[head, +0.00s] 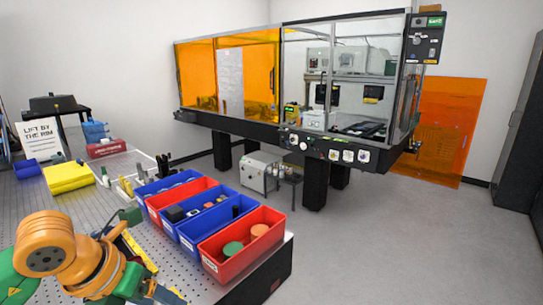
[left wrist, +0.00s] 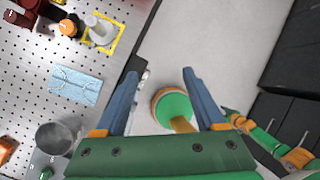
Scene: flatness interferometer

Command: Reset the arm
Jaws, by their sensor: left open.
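My left arm, orange and green, comes in at the lower left of the head view, over the perforated bench (head: 122,165). Its gripper end is low in that view, near the bottom edge. In the left wrist view my left gripper (left wrist: 163,78) shows two blue fingers spread wide apart. Nothing is held between them. A round green and orange part shows below the gap, apart from the fingers; it looks like part of my own body. My right gripper is in neither view.
A blue bin (head: 167,182) and a red bin (head: 213,263) stand among several along the bench edge. A yellow stack (head: 68,178) lies farther left. In the left wrist view a metal cup (left wrist: 55,137) and a blue mask-like sheet (left wrist: 76,84) are on the bench. Floor (head: 400,240) is clear.

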